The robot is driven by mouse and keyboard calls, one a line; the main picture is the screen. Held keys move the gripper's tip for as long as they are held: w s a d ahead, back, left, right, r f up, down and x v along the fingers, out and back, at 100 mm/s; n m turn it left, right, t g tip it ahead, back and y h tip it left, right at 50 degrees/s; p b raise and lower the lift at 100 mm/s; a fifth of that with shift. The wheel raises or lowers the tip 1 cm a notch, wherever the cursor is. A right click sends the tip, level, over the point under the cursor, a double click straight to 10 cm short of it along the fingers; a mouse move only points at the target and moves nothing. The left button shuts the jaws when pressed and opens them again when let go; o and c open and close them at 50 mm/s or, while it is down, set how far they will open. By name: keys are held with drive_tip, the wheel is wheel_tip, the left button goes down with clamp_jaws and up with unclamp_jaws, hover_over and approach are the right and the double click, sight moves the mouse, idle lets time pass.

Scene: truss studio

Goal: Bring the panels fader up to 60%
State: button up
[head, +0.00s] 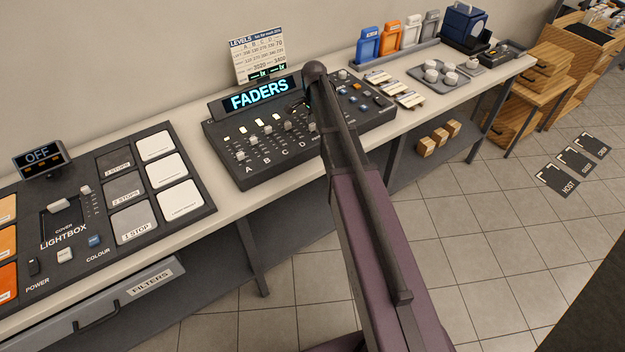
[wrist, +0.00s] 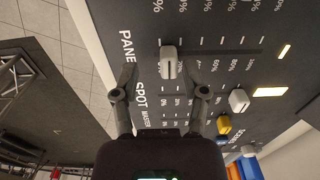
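The fader console (head: 262,170) with its lit FADERS display (head: 260,94) stands on the bench in the head view; my arm covers part of it. In the wrist view a pale fader cap (wrist: 170,62) sits at the label end of its slot, in line with the partly visible PANE lettering (wrist: 127,46). My gripper (wrist: 166,82) is open, its fingers spread to the left and right below this cap; contact does not show. Another pale cap (wrist: 238,100) is farther along the SPOT line. A yellow cap (wrist: 224,125) is near it. My gripper is hidden in the head view.
A LEVELS card (head: 257,55) stands behind the console. The lightbox panel (head: 100,215) is to its left. Grey tray (head: 438,75) with round knobs and orange and blue holders (head: 390,36) are to its right. The floor in front is mostly clear.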

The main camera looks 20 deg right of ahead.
drive_tip(key=shift+r+p, duration=5.9)
drive_tip(key=shift+r, duration=0.35)
drive_tip(key=s+a+f+n+b, duration=0.2)
drive_tip(key=s+f+n+b, duration=0.2)
drive_tip(key=s, duration=0.4)
drive_tip(key=s+a+f+n+b, duration=0.3)
drive_tip(key=s+f+n+b, duration=0.1)
drive_tip(key=s, duration=0.4)
drive_tip(key=s+a+f+n+b, duration=0.2)
drive_tip(key=s+f+n+b, duration=0.3)
drive_tip(key=s, duration=0.4)
drive_tip(key=shift+a, duration=0.3)
drive_tip(key=shift+w, duration=0.1)
drive_tip(key=shift+o, duration=0.8)
drive_tip(key=shift+w+r+n, duration=0.25)
drive_tip(key=shift+w+n, duration=0.05)
drive_tip(key=shift+w, duration=0.05)
wheel_tip(320, 180, up, 12)
drive_tip(key=r+n+p, duration=0.1)
drive_tip(key=n+p, duration=0.3)
drive_tip(key=p, duration=0.9)
hover_over(312, 124)
drive_tip(key=shift+d+f, duration=0.1)
drive_tip(key=shift+f, duration=0.2)
drive_tip(key=shift+f, duration=0.2)
